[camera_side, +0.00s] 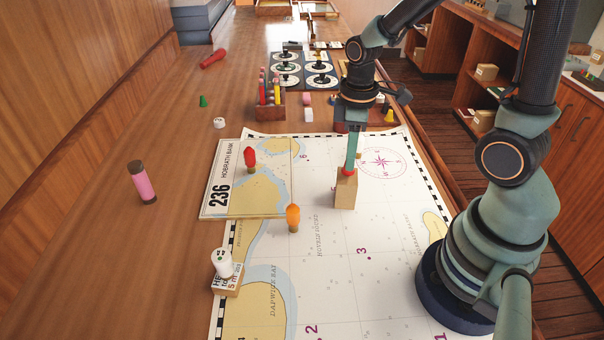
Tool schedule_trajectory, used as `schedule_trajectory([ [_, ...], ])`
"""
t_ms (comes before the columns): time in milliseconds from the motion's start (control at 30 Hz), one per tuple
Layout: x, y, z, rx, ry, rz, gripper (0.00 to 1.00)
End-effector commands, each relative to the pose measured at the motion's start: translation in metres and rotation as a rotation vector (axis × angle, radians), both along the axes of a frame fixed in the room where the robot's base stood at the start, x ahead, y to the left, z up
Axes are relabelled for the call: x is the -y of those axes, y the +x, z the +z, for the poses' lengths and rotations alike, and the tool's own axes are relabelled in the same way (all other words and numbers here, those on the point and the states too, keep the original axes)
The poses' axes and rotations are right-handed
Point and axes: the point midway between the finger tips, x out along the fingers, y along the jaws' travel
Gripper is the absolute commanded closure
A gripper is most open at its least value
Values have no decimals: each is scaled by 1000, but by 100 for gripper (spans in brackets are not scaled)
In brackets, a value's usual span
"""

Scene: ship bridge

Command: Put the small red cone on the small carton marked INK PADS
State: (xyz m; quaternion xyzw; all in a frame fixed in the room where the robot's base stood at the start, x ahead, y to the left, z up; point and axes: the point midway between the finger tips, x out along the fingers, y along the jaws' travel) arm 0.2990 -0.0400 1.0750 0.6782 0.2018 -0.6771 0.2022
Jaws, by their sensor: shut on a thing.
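My gripper (349,166) points straight down over the chart, its jaws shut on a small red thing (348,173), which I take to be the red cone. The jaws hide most of it. The red thing is right at the top of a small upright tan carton (346,192) standing on the chart. I cannot tell whether it touches the carton or is a little above it. No INK PADS marking is readable on this carton.
A white chart (330,265) covers the table near my base. Around the carton are a red-topped peg (250,160), an orange-topped peg (293,217) and a lettered carton (227,281) bearing a white piece (222,262). A pencil holder (268,104) stands behind. The wooden table's left side is mostly clear.

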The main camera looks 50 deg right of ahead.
Motion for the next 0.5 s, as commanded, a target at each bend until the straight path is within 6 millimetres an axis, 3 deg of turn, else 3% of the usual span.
schedule_trajectory([
  [100,0,-1,-9,-2,0,0,100],
  [467,0,0,-12,0,0,0,100],
  [500,0,0,-13,0,0,0,74],
])
